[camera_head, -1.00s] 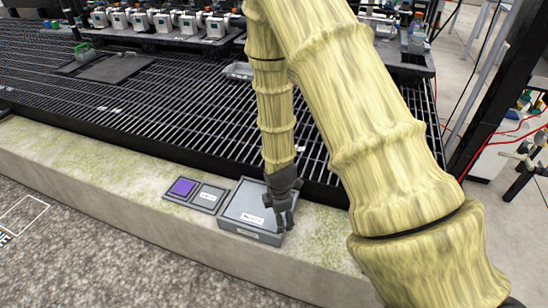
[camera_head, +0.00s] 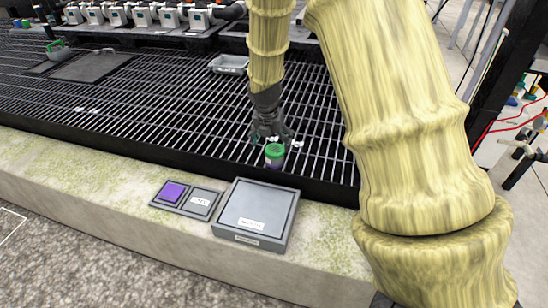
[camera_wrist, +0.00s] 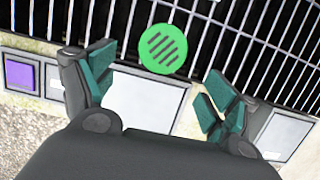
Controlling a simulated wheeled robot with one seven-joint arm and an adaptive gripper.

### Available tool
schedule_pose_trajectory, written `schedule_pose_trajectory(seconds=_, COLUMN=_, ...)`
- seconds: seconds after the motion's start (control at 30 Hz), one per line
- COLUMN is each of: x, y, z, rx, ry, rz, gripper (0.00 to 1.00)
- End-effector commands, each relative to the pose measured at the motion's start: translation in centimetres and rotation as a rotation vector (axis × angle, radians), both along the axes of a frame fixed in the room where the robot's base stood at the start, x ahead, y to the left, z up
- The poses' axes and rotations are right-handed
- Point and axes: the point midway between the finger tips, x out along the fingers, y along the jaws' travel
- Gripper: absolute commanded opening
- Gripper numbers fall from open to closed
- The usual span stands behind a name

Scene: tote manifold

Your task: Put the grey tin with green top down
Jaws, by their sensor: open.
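The tin has a green top (camera_head: 274,151) and a dark body below it. In the head view it is just below my gripper (camera_head: 272,138), in line with the front edge of the grating. In the wrist view its round green top (camera_wrist: 163,49) with dark stripes shows between my spread fingertips (camera_wrist: 162,72), slightly beyond them. My gripper is open and its fingers look apart from the tin. I cannot tell what lies under the tin's base.
A grey box with a pale labelled top (camera_head: 258,208) sits on the stone ledge (camera_head: 100,185) in front. Left of it is a small tray with a purple square (camera_head: 172,192) and a grey labelled square (camera_head: 201,202). A clear dish (camera_head: 229,64) lies on the black grating (camera_head: 150,110).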

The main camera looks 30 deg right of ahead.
Motion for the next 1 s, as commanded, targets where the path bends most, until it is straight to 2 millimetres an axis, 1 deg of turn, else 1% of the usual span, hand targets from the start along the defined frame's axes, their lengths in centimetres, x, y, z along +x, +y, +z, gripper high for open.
schedule_pose_trajectory(seconds=0.03, x=0.1, y=-0.2, z=-1.1, rx=0.0, ry=0.003, rz=-0.001, gripper=0.86)
schedule_pose_trajectory(seconds=0.1, x=0.3, y=-0.4, z=-1.8, rx=0.0, ry=0.002, rz=0.001, gripper=0.86)
schedule_pose_trajectory(seconds=0.33, x=0.9, y=-0.9, z=-3.4, rx=0.0, ry=-0.001, rz=0.001, gripper=0.86)
schedule_pose_trajectory(seconds=0.5, x=1.8, y=-2.0, z=-5.4, rx=0.002, ry=0.0, rz=-0.001, gripper=0.86)
schedule_pose_trajectory(seconds=0.6, x=1.9, y=-2.3, z=-6.4, rx=0.002, ry=0.001, rz=0.0, gripper=0.86)
schedule_pose_trajectory(seconds=0.73, x=2.1, y=-2.5, z=-7.1, rx=0.0, ry=0.001, rz=0.002, gripper=0.86)
schedule_pose_trajectory(seconds=0.97, x=2.1, y=-2.5, z=-7.1, rx=0.001, ry=0.0, rz=0.001, gripper=0.86)
schedule_pose_trajectory(seconds=1.0, x=2.1, y=-2.5, z=-7.1, rx=0.001, ry=0.0, rz=0.001, gripper=0.84)
